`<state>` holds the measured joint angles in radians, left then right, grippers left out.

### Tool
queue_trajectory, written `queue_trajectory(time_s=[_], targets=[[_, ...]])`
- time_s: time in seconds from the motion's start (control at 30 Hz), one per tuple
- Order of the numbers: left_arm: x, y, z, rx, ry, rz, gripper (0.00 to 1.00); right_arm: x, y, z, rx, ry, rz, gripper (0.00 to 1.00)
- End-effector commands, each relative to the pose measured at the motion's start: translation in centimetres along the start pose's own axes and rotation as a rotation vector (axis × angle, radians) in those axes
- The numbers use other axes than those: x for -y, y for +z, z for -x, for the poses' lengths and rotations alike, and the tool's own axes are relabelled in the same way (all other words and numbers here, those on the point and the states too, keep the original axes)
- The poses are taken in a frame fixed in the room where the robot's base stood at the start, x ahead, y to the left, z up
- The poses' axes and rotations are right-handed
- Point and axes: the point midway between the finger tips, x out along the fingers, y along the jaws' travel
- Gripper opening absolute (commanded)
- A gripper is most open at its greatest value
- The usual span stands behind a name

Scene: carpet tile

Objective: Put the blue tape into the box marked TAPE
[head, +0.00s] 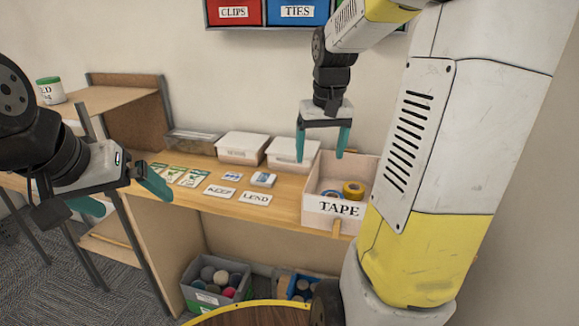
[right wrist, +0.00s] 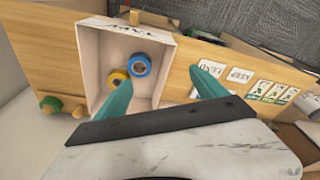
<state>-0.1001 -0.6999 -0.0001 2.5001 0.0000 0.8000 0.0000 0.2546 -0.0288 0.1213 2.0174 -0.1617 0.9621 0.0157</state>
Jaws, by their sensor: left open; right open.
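The white box marked TAPE (head: 330,222) stands at the right end of the wooden bench top. The blue tape (head: 333,194) lies inside it near the labelled wall, beside a yellow tape (head: 354,188). The right wrist view shows the blue tape (right wrist: 139,56) and the yellow tape (right wrist: 111,78) on the floor of the box (right wrist: 103,48). My right gripper (head: 321,152) is open and empty, above and behind the box, pointing down. My left gripper (head: 124,195) is open and empty, out in front of the bench at the left.
White lidded tubs (head: 242,148) stand behind cards, including a KEEP card (head: 219,191) and a LEND card (head: 254,198). CLIPS (head: 234,12) and TIES (head: 298,12) bins hang above. A grey crate (head: 216,283) sits below. A green round item (right wrist: 50,104) lies beside the box.

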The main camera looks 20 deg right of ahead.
Motion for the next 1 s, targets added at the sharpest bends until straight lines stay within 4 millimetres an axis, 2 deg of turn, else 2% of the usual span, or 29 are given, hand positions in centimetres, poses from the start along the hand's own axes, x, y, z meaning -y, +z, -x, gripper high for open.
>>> queue_trajectory(time_s=[0.03,0.2,0.3,0.43,0.6,1.0], targets=[[0.0,0.0,0.0,0.0,0.0,0.0,1.0,1.5,1.7,1.8,-0.048,-0.01,0.02,0.82],[0.0,0.0,0.0,0.0,0.0,0.0,1.0,5.5,7.4,5.3,-0.191,-0.072,0.067,0.82],[0.0,0.0,0.0,0.0,0.0,0.0,1.0,7.2,10.5,6.3,-0.262,-0.118,0.089,0.82],[0.0,0.0,0.0,0.0,0.0,0.0,1.0,8.6,13.4,6.7,-0.327,-0.17,0.108,0.82],[0.0,0.0,0.0,0.0,0.0,0.0,1.0,9.3,15.0,6.7,-0.363,-0.203,0.119,0.82],[0.0,0.0,0.0,0.0,0.0,0.0,1.0,9.3,15.1,6.7,-0.366,-0.205,0.119,0.82]])
